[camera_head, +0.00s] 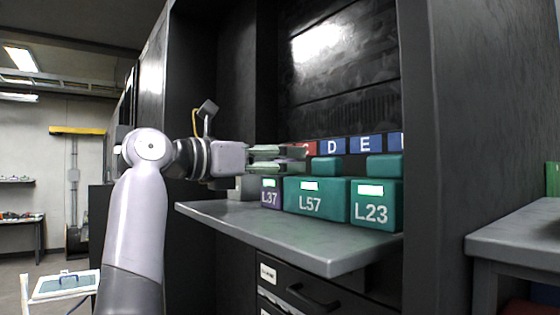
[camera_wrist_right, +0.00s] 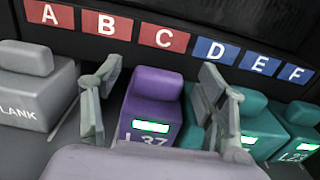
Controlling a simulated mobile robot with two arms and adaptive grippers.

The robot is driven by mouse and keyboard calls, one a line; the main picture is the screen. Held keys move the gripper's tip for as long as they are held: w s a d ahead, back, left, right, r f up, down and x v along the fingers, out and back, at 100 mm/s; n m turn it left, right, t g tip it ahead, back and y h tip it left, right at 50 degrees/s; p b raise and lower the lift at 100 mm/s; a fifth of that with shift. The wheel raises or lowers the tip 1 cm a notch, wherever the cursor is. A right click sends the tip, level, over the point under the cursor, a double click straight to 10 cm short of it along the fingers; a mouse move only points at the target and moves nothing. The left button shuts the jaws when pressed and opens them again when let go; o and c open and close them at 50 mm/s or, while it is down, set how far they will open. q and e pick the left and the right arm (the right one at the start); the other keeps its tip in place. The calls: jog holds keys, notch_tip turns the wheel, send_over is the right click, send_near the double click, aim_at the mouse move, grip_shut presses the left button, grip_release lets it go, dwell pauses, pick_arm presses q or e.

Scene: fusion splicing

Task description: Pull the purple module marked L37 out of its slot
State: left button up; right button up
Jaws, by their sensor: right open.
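The purple module L37 (camera_head: 271,193) stands on the grey shelf, left of the teal module L57 (camera_head: 335,198). In the right wrist view the purple module (camera_wrist_right: 153,92) is in the middle, its green-lit label facing me and its lower front cut off by my gripper body. My right gripper (camera_head: 284,158) is open and empty, above the modules in the head view. In the wrist view its fingers (camera_wrist_right: 152,106) appear on either side of the purple module; I cannot tell whether they touch it. My left gripper is not in view.
A grey blank module (camera_wrist_right: 30,90) stands left of the purple one. Teal module L23 (camera_head: 376,213) is at the right. Lettered red and blue plates (camera_head: 364,145) line the back. The shelf (camera_head: 290,238) is bare in front; dark cabinet walls enclose its sides.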

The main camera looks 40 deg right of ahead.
jog(key=shift+s+d, duration=0.1)
jog(key=shift+d, duration=0.5)
jog(key=shift+a, duration=0.5)
jog(key=shift+a+r, duration=0.1)
jog(key=shift+a, duration=0.2)
jog(key=shift+c, duration=1.2)
jog(key=shift+d, duration=0.45)
jog(key=c, duration=0.4)
jog(key=shift+a, duration=0.15)
jog(key=c, duration=0.8)
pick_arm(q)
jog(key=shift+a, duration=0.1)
